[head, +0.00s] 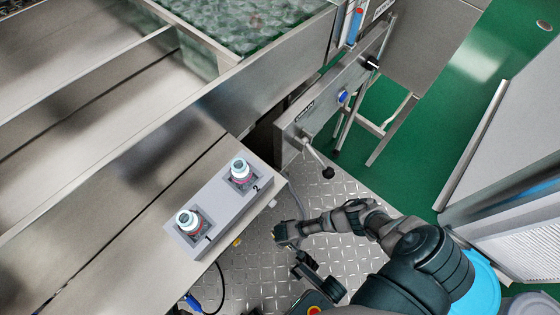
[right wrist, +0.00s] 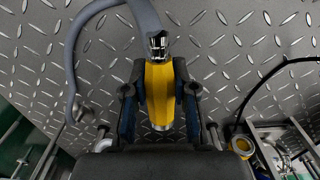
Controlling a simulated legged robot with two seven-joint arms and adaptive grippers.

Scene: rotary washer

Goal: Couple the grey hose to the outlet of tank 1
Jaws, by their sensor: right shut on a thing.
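My right gripper (head: 284,236) is low over the metal floor, right of the block. In the right wrist view its fingers (right wrist: 158,95) are shut on a yellow coupling (right wrist: 159,88) with a metal tip. A light grey block (head: 215,212) carries two bottle-like fittings marked 1 (head: 188,219) and 2 (head: 240,172). A small yellow part (head: 236,242) shows at the block's lower side; I cannot tell whether it is an outlet. My left gripper is not in view.
A black cable with a blue end (head: 193,302) hangs below the block. A metal panel with a handle (head: 318,158) stands beyond my gripper. The tread-plate floor (head: 345,250) is open around the right arm. A yellow ring (right wrist: 241,146) shows at lower right in the wrist view.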

